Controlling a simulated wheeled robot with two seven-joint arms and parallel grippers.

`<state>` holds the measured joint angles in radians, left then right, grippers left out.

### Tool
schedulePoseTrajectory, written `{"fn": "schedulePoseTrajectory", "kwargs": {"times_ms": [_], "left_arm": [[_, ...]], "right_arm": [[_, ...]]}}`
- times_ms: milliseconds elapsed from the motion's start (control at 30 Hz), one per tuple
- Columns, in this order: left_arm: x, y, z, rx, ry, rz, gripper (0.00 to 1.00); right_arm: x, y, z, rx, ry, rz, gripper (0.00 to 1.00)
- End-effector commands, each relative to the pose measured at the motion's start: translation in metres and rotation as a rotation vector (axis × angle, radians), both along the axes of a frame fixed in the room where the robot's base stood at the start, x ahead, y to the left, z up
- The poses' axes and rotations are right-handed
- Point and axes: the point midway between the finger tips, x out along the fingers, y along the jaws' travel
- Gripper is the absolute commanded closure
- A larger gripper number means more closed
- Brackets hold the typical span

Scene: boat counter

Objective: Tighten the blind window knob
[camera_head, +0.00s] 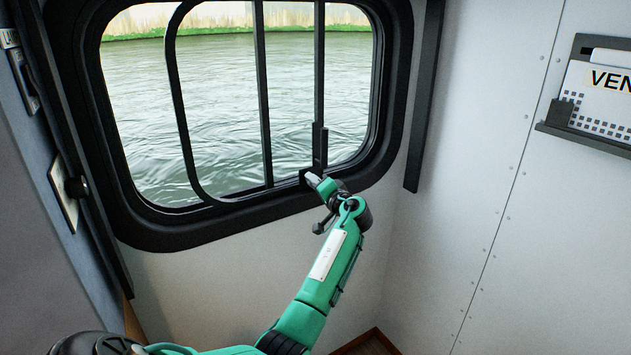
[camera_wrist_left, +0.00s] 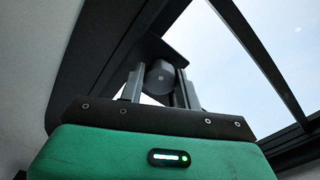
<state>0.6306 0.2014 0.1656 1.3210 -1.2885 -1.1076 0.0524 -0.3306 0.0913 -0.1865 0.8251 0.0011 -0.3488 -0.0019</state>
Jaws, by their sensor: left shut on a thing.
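The blind window knob (camera_wrist_left: 159,78) is a dark round knob at the window frame, seen in the left wrist view between my gripper's two fingers. My left gripper (camera_wrist_left: 160,88) is shut on it, with one finger on each side. In the head view my left gripper (camera_head: 313,181) reaches up to the lower edge of the window (camera_head: 230,110), near the foot of a dark vertical bar. The knob is hidden there by the gripper. My right gripper is in neither view.
The window has a thick black rounded frame (camera_head: 185,233) and dark upright bars, with water outside. A white riveted wall (camera_head: 470,150) stands to the right, with a black holder (camera_head: 590,125) carrying a card. A dark vertical strip (camera_head: 424,100) hangs beside the window.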

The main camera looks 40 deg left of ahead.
Motion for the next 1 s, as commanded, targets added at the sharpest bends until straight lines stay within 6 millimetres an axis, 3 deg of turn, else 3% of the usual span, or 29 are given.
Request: {"fn": "schedulePoseTrajectory", "kwargs": {"times_ms": [500,1000], "left_arm": [[0.000,-0.001,0.002,0.110,0.387,-0.002,0.89],[0.000,-0.002,-0.002,0.142,0.499,-0.004,0.89]], "right_arm": [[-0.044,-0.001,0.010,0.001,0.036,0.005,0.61],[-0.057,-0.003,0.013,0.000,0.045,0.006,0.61]]}}
